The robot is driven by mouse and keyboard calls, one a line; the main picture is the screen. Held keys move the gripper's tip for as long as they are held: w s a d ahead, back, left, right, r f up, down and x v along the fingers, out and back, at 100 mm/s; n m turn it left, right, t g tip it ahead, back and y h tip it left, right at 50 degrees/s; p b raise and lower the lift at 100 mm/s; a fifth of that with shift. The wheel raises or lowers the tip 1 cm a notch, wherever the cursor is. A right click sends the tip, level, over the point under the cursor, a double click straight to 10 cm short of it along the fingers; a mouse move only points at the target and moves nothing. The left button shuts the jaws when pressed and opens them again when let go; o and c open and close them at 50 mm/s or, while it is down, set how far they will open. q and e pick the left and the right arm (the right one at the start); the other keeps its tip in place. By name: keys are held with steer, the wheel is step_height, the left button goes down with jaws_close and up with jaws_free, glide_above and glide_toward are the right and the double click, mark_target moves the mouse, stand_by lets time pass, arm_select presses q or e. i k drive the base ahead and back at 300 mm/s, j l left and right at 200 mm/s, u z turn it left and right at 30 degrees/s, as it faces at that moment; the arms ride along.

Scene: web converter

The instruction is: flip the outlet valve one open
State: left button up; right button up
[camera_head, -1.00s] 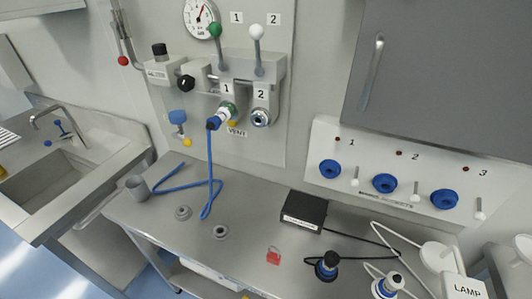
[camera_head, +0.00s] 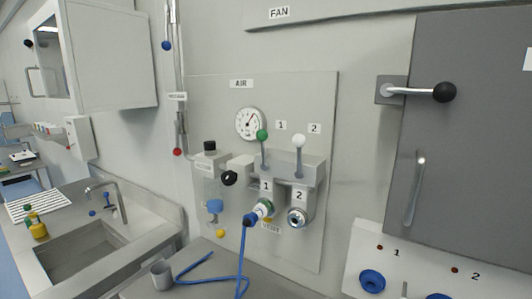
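The lever of outlet valve one, with a green ball knob (camera_head: 262,135), stands upright on the grey manifold block (camera_head: 312,168) of the air panel. Beside it on the right is the lever of valve two with a white ball knob (camera_head: 299,141), also upright. Below, outlet one (camera_head: 265,207) has a blue hose (camera_head: 243,262) plugged into it. Outlet two (camera_head: 297,217) has no hose. Neither of my grippers shows in the view.
A pressure gauge (camera_head: 250,123) and a regulator with a black knob (camera_head: 229,178) sit on the panel. A grey cabinet door (camera_head: 470,150) with a black-knobbed handle (camera_head: 443,92) is at the right. A sink (camera_head: 90,250) is at the left.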

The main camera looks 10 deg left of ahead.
mark_target(262, 135)
steer(key=k+l+u, duration=0.15)
steer(key=k+u, duration=0.2)
steer(key=u, duration=0.15)
steer(key=k+u, duration=0.35)
steer(key=u, duration=0.15)
